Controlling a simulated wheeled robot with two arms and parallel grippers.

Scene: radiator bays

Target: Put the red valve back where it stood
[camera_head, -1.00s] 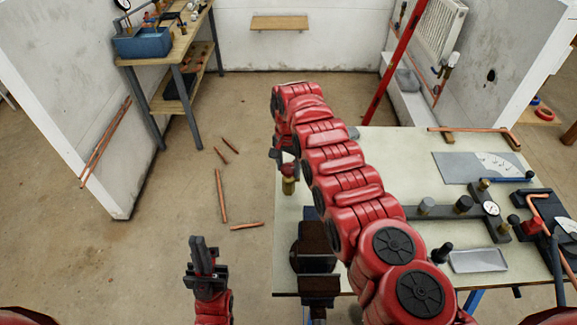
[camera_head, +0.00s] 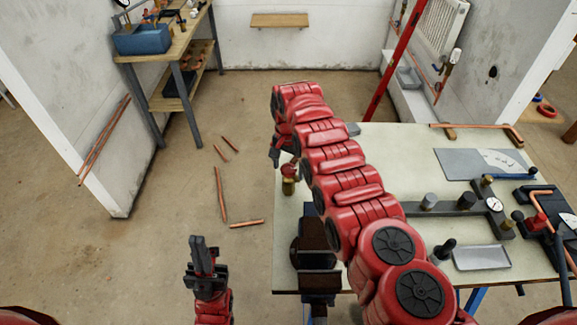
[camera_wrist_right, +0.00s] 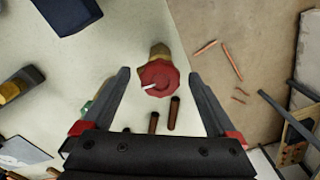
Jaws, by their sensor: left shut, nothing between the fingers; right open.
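The red valve, with a brass body (camera_head: 289,186) and a red handle, stands upright near the left edge of the pale table (camera_head: 390,262). In the right wrist view the red handle (camera_wrist_right: 158,77) faces the camera, with the brass body partly hidden behind it. My right gripper (camera_head: 275,157) is open; in the head view it is just above and left of the valve. In the wrist view its fingertips (camera_wrist_right: 159,74) lie either side of the handle, with gaps on both sides. My left gripper (camera_head: 203,255) is shut and empty, left of the table.
A dark vise (camera_head: 315,246) is at the table's front left edge. A gauge block (camera_head: 494,205), a grey tray (camera_head: 482,256) and copper pipe (camera_head: 485,126) lie further right. Several copper pieces (camera_head: 221,195) lie on the floor left of the table. A workbench stands back left.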

